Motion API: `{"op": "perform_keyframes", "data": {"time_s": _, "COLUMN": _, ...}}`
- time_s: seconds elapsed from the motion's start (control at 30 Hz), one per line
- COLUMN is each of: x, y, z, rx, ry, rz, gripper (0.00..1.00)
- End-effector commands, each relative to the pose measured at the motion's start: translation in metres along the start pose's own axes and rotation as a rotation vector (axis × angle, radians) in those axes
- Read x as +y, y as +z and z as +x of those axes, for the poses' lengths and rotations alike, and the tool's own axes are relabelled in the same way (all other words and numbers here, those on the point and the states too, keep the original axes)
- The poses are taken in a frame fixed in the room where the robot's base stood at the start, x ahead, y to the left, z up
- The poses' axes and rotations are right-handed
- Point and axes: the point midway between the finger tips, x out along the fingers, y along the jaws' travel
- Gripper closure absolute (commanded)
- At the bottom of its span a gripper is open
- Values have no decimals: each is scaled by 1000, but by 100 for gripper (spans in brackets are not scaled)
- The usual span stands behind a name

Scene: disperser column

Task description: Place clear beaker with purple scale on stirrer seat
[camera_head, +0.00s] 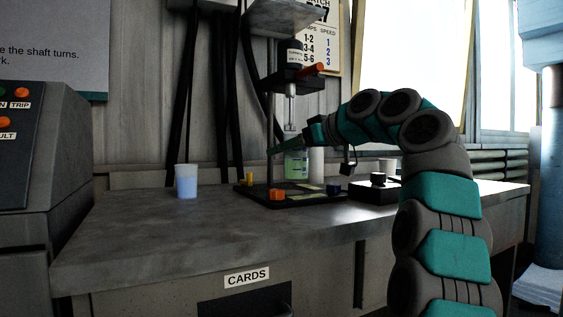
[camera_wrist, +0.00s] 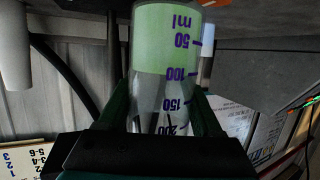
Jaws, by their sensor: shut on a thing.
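The clear beaker with a purple scale (camera_wrist: 165,42) holds green liquid and fills the middle of the wrist view, upside down in the picture. My gripper (camera_wrist: 162,95) is shut on it, with a green finger on each side. In the head view the beaker (camera_head: 297,164) looks upright under the disperser's shaft (camera_head: 291,108), at the end of my gripper (camera_head: 290,145). The stirrer stand's dark base (camera_head: 255,192) lies below it. I cannot tell whether the beaker touches the base, and the seat itself is not clearly visible.
A cup with blue liquid (camera_head: 186,182) stands left of the base. An orange knob (camera_head: 277,195) sits on the base's front. A white bottle (camera_head: 316,162) is behind, and a dark box (camera_head: 375,192) with a white cup (camera_head: 388,166) is right. The front bench (camera_head: 170,225) is clear.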

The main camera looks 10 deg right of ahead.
Motion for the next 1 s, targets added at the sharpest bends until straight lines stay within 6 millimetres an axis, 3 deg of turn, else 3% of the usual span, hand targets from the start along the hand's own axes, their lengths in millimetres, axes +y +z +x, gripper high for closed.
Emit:
{"op": "perform_keyframes", "data": {"time_s": 0.4, "x": 44, "y": -13, "z": 45, "rx": 0, "ry": 2, "rz": 0, "gripper": 94}}
{"op": "perform_keyframes", "data": {"time_s": 0.8, "x": 59, "y": -14, "z": 63, "rx": 1, "ry": 1, "rz": 0, "gripper": 94}}
{"op": "perform_keyframes", "data": {"time_s": 1.0, "x": 58, "y": 12, "z": 71, "rx": 1, "ry": 1, "rz": 0, "gripper": 94}}
